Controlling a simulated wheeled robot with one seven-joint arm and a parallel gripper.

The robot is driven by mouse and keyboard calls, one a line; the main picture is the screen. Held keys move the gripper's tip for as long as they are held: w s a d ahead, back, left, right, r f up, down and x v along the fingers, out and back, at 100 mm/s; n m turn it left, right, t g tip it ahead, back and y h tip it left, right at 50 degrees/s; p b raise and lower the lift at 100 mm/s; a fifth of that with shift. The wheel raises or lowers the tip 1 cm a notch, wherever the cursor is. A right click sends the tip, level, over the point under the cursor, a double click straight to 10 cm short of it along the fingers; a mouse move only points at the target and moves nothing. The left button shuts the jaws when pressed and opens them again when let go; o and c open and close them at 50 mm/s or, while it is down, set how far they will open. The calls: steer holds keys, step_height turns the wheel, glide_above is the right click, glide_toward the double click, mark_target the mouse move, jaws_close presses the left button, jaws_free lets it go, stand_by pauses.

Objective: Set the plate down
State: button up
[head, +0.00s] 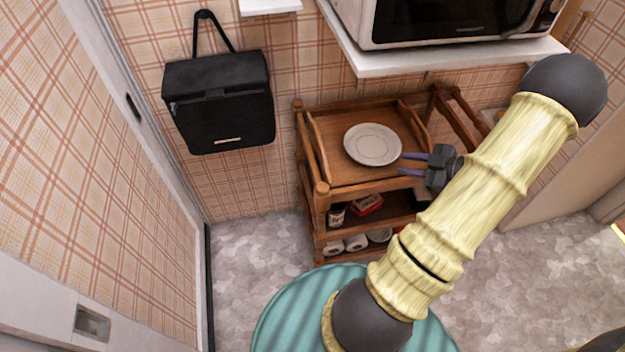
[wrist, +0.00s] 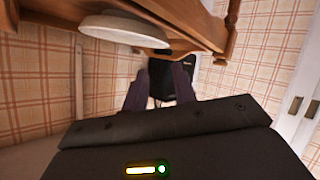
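A round white plate (head: 373,144) appears to lie flat on the top tray of a wooden cart (head: 345,175). It also shows near the top of the wrist view (wrist: 122,31), close to the cart's wooden edge. My gripper (head: 401,163) is just right of the plate, its two dark fingers pointing left towards the rim. In the wrist view, the fingers (wrist: 160,82) are spread with a gap between them, and the plate is outside that gap. The gripper looks open and empty. Whether a fingertip touches the rim cannot be told.
A microwave (head: 450,22) stands on a white shelf (head: 440,58) above the cart. The cart's lower shelves hold a red box (head: 367,204), a jar (head: 337,215) and white rolls (head: 356,243). A black bag (head: 220,105) hangs on the left wall.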

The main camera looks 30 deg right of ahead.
steer(key=w+a+r+m+g+h, duration=0.1)
steer(key=w+a+r+m+h, duration=0.3)
steer(key=w, duration=0.3)
steer(key=w+a+r+m+g+h, duration=0.1)
steer(key=w+a+r+g+h, duration=0.1)
steer(key=w+a+h, duration=0.35)
steer(key=s+a+m+g+y, duration=0.1)
steer(key=s+a+m+g, duration=0.1)
steer(key=s+a, duration=0.2)
steer(key=s+a+r+m+g, duration=0.1)
steer(key=s+a, duration=0.3)
steer(key=a, duration=0.6)
steer(key=s+a+r+m+g+y, duration=0.1)
steer(key=s+a, duration=0.3)
steer(key=a, duration=0.4)
steer(key=shift+m+g+y, duration=0.35)
steer(key=shift+m+g, duration=0.55)
steer(key=shift+a+r, duration=0.1)
steer(key=shift+r, duration=0.05)
